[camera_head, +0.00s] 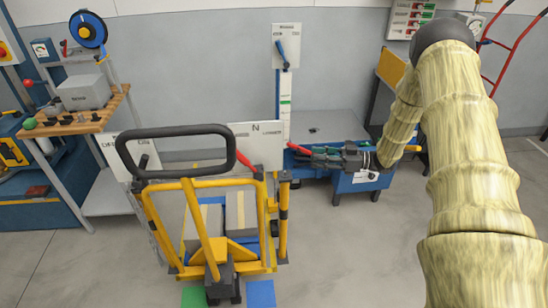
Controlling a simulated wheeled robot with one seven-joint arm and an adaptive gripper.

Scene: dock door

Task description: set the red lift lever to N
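A yellow lift cart (208,245) with a black loop handle stands in front of me. A red lever (245,161) shows at its top rail, just below a white plate (257,140) marked N, with smaller lettering that I cannot read for sure. A second white plate (120,150) is partly behind the handle. My gripper (300,156) is right of the N plate, with its dark fingers pointing left, apart from the red lever in the picture. A red bar (298,148) shows beside its fingertips; I cannot tell what it belongs to or whether the fingers are open or touch it.
A blue-framed table (340,125) with a grey top stands behind my gripper. A workbench (85,125) with a grey box and coloured knobs is at the left. A wall panel (287,45) with a blue lever is behind. The floor at the front left is clear.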

